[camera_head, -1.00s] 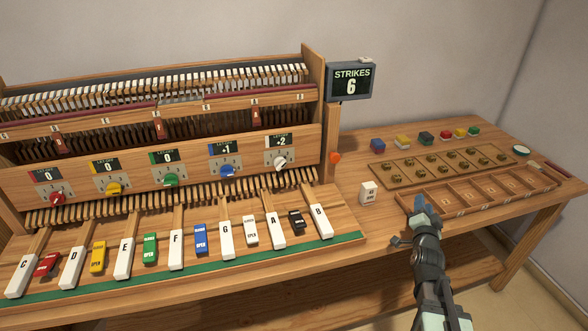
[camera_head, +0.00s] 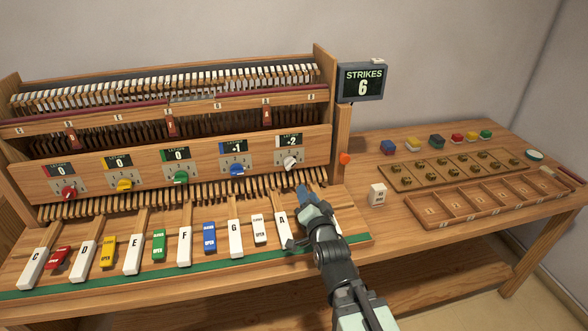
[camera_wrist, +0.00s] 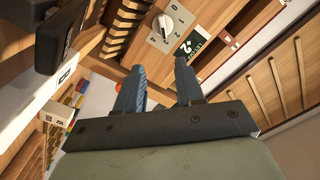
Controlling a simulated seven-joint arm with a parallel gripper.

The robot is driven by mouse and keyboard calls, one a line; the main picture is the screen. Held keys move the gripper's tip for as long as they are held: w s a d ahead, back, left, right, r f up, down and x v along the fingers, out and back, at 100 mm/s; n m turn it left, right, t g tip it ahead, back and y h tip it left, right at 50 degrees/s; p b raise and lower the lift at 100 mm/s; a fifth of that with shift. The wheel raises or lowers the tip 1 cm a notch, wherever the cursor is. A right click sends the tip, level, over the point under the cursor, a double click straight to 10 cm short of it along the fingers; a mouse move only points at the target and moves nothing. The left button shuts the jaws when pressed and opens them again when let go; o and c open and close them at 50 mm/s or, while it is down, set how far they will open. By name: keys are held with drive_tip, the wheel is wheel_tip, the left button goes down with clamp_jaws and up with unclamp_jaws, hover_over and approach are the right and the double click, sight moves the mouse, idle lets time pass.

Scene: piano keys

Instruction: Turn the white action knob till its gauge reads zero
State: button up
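The white knob (camera_head: 290,163) is at the right end of the wooden knob panel.
Red (camera_head: 68,192), yellow (camera_head: 124,185), green (camera_head: 181,177) and blue (camera_head: 237,169) knobs stand left along the panel. White keys and coloured tabs lie below. A strikes display (camera_head: 362,83) reads 6. An orange ball (camera_head: 345,158) is on the right post.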

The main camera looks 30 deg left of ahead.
sight(293, 165)
drive_tip(key=shift+s+a, duration=0.25)
drive_tip(key=shift+a, duration=0.15)
drive_tip(key=x, duration=1.3)
drive_tip(key=shift+w+a, duration=0.2)
drive_tip(key=shift+a, duration=0.1)
drive_tip(key=shift+c, duration=0.5)
clamp_jaws()
